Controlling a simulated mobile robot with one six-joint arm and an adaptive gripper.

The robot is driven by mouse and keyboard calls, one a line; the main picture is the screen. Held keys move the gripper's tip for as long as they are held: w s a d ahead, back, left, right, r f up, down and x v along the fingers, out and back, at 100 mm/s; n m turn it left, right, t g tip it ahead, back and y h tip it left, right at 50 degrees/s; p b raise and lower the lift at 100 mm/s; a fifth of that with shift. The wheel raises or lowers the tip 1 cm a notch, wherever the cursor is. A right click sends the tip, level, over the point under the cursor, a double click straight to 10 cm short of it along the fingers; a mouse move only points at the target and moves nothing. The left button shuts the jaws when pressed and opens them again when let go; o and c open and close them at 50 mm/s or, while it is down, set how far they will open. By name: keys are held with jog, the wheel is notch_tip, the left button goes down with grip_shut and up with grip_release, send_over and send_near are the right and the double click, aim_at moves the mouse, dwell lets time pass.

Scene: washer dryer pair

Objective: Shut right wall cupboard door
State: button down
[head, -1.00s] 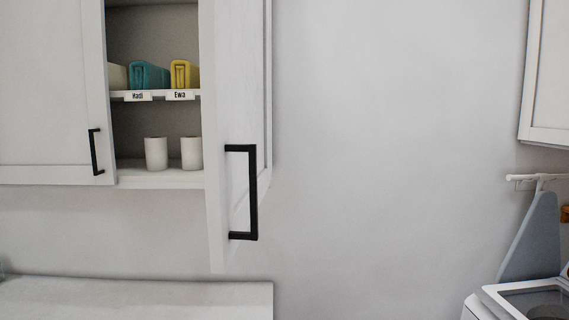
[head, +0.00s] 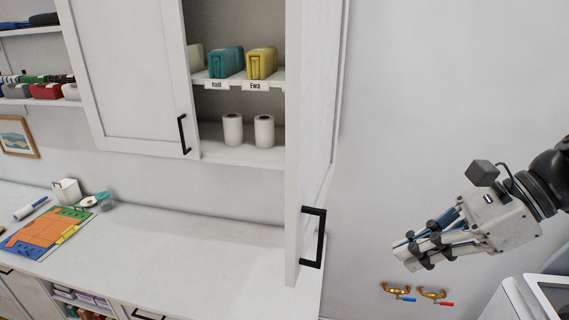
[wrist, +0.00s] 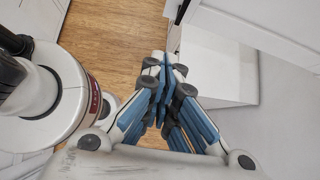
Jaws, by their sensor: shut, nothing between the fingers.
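The right wall cupboard door (head: 309,130) stands open in the head view, swung out toward me, with its black bar handle (head: 314,237) low on its face. Inside the cupboard, a shelf (head: 236,82) holds a teal and a yellow folded item above labels "Hadi" and "Ewa". Two white rolls (head: 264,131) stand below. My gripper (head: 403,254) is to the right of the door, apart from it and a little lower than the handle. Its fingers are closed and empty. In the wrist view the closed fingers (wrist: 165,70) point away over the wooden floor.
The left cupboard door (head: 125,75) is shut. A white counter (head: 200,250) runs below, with a colourful mat (head: 50,232) and small containers at the left. Brass taps (head: 415,292) and a white appliance (head: 525,300) are at the lower right. The wall between is bare.

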jog(key=w+a+f, duration=0.4)
jog(key=w+a, duration=0.1)
jog(key=a, duration=0.4)
jog(key=shift+f+m+t+p, duration=0.25)
jog(key=shift+m+t+p, duration=0.05)
jog(key=shift+m+p, duration=0.15)
jog(key=shift+a, duration=0.15)
